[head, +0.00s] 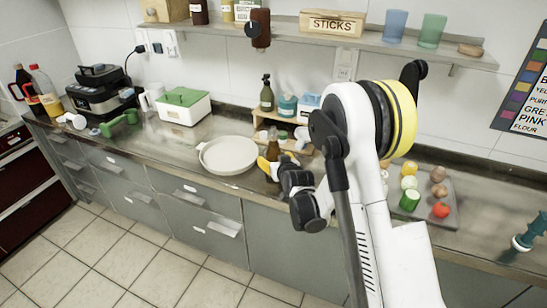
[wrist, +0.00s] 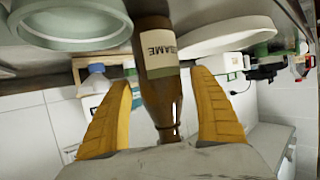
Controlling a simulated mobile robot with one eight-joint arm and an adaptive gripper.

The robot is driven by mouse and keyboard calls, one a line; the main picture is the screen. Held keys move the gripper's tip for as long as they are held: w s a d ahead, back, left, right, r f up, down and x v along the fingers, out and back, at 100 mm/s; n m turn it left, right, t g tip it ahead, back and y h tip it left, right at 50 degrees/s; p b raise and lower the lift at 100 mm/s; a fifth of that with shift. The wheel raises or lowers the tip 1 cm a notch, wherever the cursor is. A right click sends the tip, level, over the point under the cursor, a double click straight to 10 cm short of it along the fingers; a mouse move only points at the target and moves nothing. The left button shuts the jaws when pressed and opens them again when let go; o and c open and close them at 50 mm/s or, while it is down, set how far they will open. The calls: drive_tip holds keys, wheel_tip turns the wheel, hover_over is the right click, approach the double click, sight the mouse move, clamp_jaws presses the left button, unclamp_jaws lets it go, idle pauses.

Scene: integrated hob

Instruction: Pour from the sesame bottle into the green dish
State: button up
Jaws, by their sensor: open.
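The brown sesame bottle (wrist: 160,85), with a pale label reading "SAME", stands between the two yellow fingers of my gripper (wrist: 162,78) in the upside-down wrist view. The fingers are open, with gaps visible on both sides of the bottle. In the head view the bottle (head: 273,149) is upright on the counter, just beyond my gripper (head: 269,167). A pale green dish (wrist: 68,42) shows at the upper left of the wrist view, beside the bottle. I cannot make out the dish in the head view, where my arm blocks part of the counter.
A round off-white pan (head: 228,156) lies left of my gripper. A small wooden rack (head: 262,118) with bottles and jars stands behind. A tray (head: 447,213) of vegetables lies to the right. A shelf (head: 380,46) runs above. Some counter in front of the pan is clear.

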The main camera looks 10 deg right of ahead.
drive_tip(key=s+r+g+p, duration=0.1)
drive_tip(key=s+r+g, duration=0.1)
drive_tip(key=s+r, duration=0.75)
drive_tip(key=s+r+g+p, duration=0.1)
drive_tip(key=s+r, duration=0.6)
drive_tip(key=s, duration=0.5)
drive_tip(key=s+g, duration=0.3)
drive_tip(key=s, duration=1.6)
drive_tip(key=shift+s+r+m+h, duration=0.2)
drive_tip(key=shift+r+m+h, duration=0.1)
drive_tip(key=shift+r+h, duration=0.15)
